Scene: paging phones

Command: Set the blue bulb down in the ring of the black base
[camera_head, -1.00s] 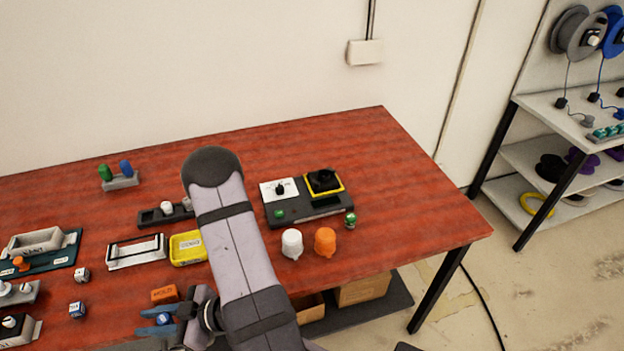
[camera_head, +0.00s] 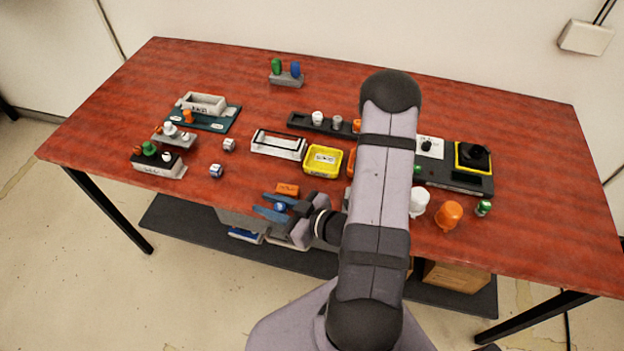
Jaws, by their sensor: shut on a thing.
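My gripper (camera_head: 277,207) is above the front edge of the table, its blue fingers pointing left and shut on the blue bulb (camera_head: 280,206). Only a small part of the bulb shows between the fingers. A small black-topped base (camera_head: 172,171) with a pale front stands at the left front of the table, well left of my gripper. A green knob (camera_head: 149,149) and a white knob (camera_head: 167,157) are on it; its ring is too small to make out. A long black rack (camera_head: 343,131) at the back holds several small knobs, partly hidden by my arm.
Two small dice (camera_head: 216,170) lie between my gripper and the black-topped base. An orange block (camera_head: 287,189) lies just behind the fingers. A yellow tray (camera_head: 322,160) and a white frame (camera_head: 279,145) stand farther back. A grey-topped base (camera_head: 174,138) stands behind the black-topped one.

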